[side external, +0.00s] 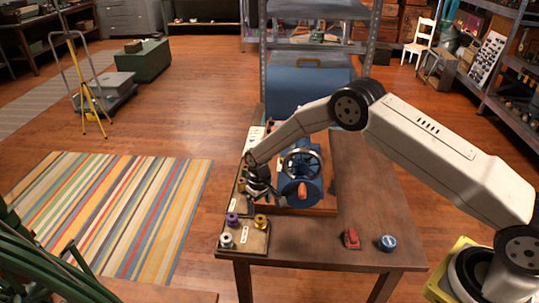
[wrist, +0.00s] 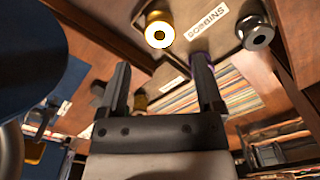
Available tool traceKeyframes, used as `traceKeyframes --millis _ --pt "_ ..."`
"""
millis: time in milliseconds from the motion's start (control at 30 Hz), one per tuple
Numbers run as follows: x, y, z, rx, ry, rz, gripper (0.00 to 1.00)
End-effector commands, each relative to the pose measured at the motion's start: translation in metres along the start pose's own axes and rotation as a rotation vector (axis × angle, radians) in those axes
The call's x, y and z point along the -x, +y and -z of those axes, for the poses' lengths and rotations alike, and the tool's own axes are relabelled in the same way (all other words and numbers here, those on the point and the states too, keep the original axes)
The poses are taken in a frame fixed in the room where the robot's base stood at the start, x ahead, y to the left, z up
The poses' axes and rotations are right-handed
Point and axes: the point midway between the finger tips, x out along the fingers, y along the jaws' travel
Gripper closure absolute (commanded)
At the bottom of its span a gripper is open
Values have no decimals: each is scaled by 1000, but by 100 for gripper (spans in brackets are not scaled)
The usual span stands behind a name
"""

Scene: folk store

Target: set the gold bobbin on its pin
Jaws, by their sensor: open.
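The gold bobbin (side external: 261,221) stands upright at the right back corner of the bobbin board (side external: 247,246). In the wrist view the gold bobbin (wrist: 159,30) is at the top, beyond my fingertips and apart from them. My gripper (side external: 262,193) is open and empty, over the left part of the table behind the bobbins; its two fingers (wrist: 161,82) are spread in the wrist view. A purple bobbin (side external: 232,219) and a silver bobbin (side external: 226,240) share the board. A small brass-coloured thing (wrist: 140,99) shows between the fingers. I cannot make out the gold bobbin's pin.
A blue machine with a handwheel (side external: 301,163) stands on a wooden base close to the right of my gripper. A red item (side external: 351,239) and a blue round tin (side external: 387,243) lie at the front right. The table's (side external: 300,242) front middle is clear.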

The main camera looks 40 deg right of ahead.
Motion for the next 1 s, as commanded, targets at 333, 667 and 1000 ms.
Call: traceKeyframes --millis 333,667,1000 --pt "-25 0 0 0 -1 1 15" --pt "-48 0 0 0 0 -1 15" --pt "-61 0 0 0 0 -1 15"
